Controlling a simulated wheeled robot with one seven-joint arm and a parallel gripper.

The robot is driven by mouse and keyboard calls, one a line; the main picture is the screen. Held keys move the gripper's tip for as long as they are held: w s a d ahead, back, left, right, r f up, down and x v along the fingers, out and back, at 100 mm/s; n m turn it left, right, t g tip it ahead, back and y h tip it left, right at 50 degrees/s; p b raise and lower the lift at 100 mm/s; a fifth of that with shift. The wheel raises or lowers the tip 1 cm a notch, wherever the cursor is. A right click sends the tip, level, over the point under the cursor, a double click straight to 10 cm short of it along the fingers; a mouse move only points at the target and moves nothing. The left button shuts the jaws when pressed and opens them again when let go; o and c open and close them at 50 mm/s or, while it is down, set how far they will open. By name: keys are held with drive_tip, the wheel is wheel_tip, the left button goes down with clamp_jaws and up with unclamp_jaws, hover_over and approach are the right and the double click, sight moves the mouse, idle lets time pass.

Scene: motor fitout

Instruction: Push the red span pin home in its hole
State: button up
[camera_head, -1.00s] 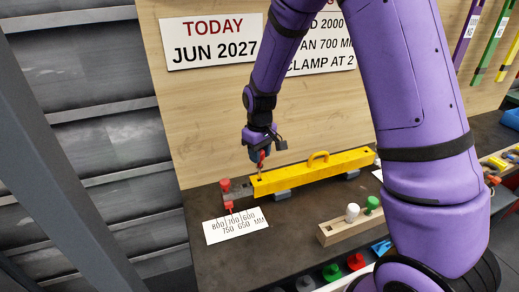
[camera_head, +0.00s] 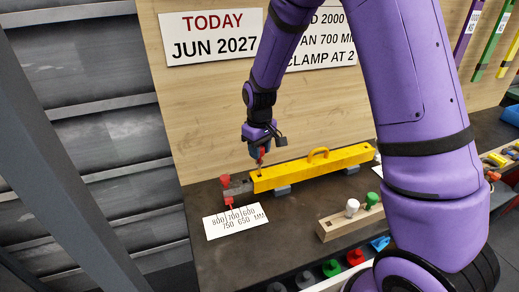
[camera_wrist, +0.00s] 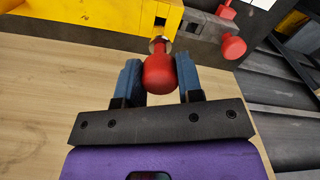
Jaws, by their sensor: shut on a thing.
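The red span pin (camera_wrist: 160,74) has a round red head and a short metal shank. My gripper (camera_wrist: 160,82) is shut on its head, one blue finger on each side. In the head view my gripper (camera_head: 260,151) holds the pin over the left end of the yellow beam (camera_head: 312,168). The shank points down at the beam's top, near a dark slot in the yellow beam (camera_wrist: 112,14) in the wrist view. Part of the shank shows between head and beam; how deep its tip sits is hidden.
A grey bar (camera_head: 238,188) with red knobs (camera_head: 225,180) extends from the beam's left end. A scale card (camera_head: 236,221) lies in front. A wooden block (camera_head: 335,229) with a white and a green knob stands to the right. The wooden wall is close behind.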

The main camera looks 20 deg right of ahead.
sight(259, 162)
drive_tip(key=shift+f, duration=2.65)
idle(0.5)
drive_tip(key=o, duration=1)
wheel_tip(259, 162, up, 11)
drive_tip(key=shift+f, duration=0.1)
